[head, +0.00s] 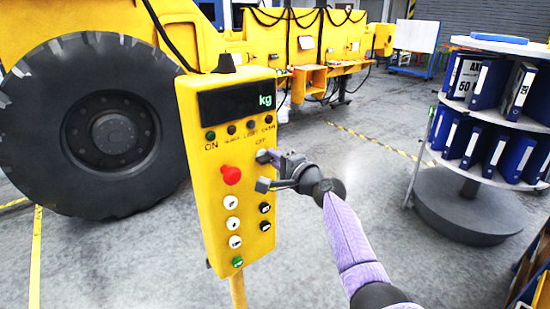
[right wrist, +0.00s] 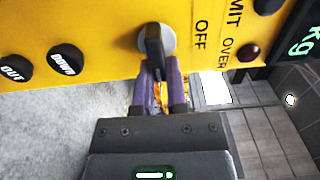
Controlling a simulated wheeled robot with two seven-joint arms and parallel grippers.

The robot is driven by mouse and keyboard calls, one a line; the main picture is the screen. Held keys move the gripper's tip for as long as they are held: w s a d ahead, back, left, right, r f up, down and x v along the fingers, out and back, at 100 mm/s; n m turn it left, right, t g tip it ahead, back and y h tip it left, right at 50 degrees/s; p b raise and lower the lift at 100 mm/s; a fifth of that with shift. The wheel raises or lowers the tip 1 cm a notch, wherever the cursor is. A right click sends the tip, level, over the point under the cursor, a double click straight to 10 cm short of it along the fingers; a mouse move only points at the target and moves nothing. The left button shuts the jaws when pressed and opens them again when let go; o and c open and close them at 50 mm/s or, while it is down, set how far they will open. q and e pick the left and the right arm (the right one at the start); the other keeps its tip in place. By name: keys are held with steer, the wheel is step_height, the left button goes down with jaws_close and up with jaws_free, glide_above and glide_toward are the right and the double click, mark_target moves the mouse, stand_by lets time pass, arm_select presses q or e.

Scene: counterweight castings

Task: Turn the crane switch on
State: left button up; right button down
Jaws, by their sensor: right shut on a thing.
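The yellow crane control box (head: 215,200) stands on a post in the middle of the head view. Its rotary switch, a grey disc with a black handle, is partly behind my right gripper in the head view (head: 262,156) and shows clearly in the right wrist view (right wrist: 154,45). The label OFF (right wrist: 201,35) is beside the switch. My right gripper (head: 266,171) is at the right side of the box front. In the right wrist view its two fingers (right wrist: 160,82) are closed on the end of the black handle. My left gripper is not in view.
A red mushroom button (head: 231,175) and white, black and green buttons surround the switch on the box. A large black tyre (head: 95,125) of a yellow machine is behind left. A round shelf with blue binders (head: 495,185) stands right. Grey floor between is clear.

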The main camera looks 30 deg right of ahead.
steer(key=shift+f, duration=0.1)
steer(key=c, duration=0.7)
jaws_free()
steer(key=shift+o, duration=0.2)
steer(key=shift+s, duration=0.1)
steer(key=s+p, duration=0.1)
steer(key=s, duration=0.8)
steer(key=shift+s+d, duration=0.35)
steer(key=shift+s, duration=0.05)
